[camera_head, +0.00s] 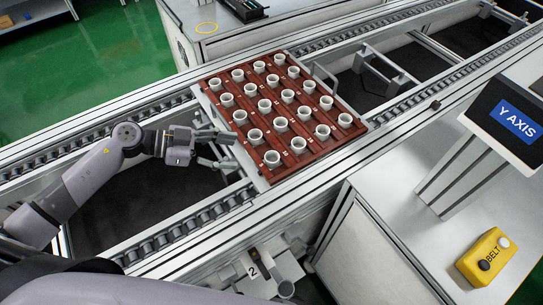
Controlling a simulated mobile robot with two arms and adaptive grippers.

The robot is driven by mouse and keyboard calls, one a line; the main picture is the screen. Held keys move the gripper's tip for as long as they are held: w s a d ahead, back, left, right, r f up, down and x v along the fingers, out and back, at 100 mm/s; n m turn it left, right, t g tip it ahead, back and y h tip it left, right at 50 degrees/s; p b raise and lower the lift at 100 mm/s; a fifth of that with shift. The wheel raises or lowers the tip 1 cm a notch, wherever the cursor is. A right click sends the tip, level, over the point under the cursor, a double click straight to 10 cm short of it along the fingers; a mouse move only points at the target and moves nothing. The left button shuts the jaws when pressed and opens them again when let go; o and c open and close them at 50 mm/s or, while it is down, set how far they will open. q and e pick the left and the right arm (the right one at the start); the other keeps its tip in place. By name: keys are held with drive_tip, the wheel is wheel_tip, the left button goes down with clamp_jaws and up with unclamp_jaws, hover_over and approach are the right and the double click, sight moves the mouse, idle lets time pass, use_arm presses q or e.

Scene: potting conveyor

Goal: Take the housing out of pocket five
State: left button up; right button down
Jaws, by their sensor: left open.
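A red-brown tray (338,152) sits on the conveyor in the head view. It holds several rows of white cup-shaped housings, such as one near its front left corner (272,158) and one at its right edge (345,120). The pocket marks are too small to read, so I cannot tell which housing is in pocket five. My left gripper (233,150) is open at the left edge of the tray, beside the nearest housings, with nothing seen between its fingers. My right gripper is not in view.
The conveyor rails (196,222) run diagonally under the tray. A metal handle (326,76) stands at the tray's far right side. A Y AXIS screen (512,120) and a yellow BELT button box (487,257) stand on the right bench. A fixture marked 2 (252,271) is at the bottom.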

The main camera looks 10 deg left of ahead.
use_arm(q)
approach(278, 159)
drive_tip(key=shift+w+d+f, duration=0.3)
drive_tip(key=shift+w+f, duration=0.15)
drive_tip(key=shift+w, duration=0.3)
drive_tip(key=shift+w+d+f, duration=0.1)
drive_tip(key=shift+d+f, duration=0.15)
drive_tip(key=shift+d, duration=0.15)
drive_tip(key=x, duration=0.5)
drive_tip(key=shift+p, duration=0.4)
drive_tip(key=shift+d+f, duration=0.1)
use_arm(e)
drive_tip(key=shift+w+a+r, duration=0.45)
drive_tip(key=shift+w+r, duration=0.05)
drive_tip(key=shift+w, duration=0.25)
use_arm(q)
drive_tip(key=shift+s, duration=0.25)
drive_tip(key=shift+c, duration=0.4)
